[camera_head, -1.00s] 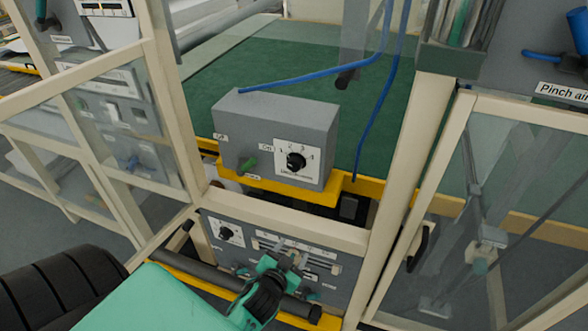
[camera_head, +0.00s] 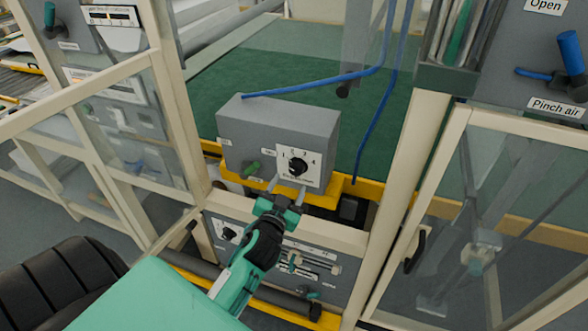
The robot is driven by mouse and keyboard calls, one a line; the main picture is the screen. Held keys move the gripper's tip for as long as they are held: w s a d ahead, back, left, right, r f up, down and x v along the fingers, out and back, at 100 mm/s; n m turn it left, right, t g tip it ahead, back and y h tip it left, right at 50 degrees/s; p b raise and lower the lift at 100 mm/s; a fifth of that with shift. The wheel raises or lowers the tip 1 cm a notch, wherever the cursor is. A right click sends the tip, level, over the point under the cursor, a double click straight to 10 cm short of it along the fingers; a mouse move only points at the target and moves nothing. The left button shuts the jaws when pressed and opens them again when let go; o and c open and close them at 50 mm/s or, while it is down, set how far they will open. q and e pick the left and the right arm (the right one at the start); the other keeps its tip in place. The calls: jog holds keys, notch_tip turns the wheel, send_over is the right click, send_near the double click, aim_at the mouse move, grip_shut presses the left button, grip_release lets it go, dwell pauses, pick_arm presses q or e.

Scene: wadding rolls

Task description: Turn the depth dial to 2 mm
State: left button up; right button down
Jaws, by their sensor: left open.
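The depth dial is a black knob (camera_head: 298,166) on a white plate with numbers around it, on the front of a grey box (camera_head: 275,125). The plate's numbers are small; 1, 2, 3 and 4 seem to run around the top, and I cannot tell exactly where the knob points. My left gripper (camera_head: 286,188) is open, with its two fingers pointing up just below and in front of the dial. I cannot tell whether a finger touches it. My right gripper is not in view.
A yellow rail (camera_head: 330,200) runs under the box. Cream frame posts (camera_head: 405,170) stand at both sides, with clear-panelled doors. A lower grey panel (camera_head: 330,262) has another black knob (camera_head: 229,233) and sliders. Blue hoses (camera_head: 372,120) hang behind the box.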

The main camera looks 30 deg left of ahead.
aim_at(295, 171)
pick_arm(q)
jog(key=p+x, duration=0.1)
jog(key=x, duration=0.3)
jog(key=shift+w+r, duration=0.1)
jog(key=shift+w+a+p, duration=0.2)
jog(key=shift+w+p, duration=0.1)
jog(key=shift+w, duration=0.35)
jog(key=shift+c, duration=0.2)
jog(key=c, duration=0.9)
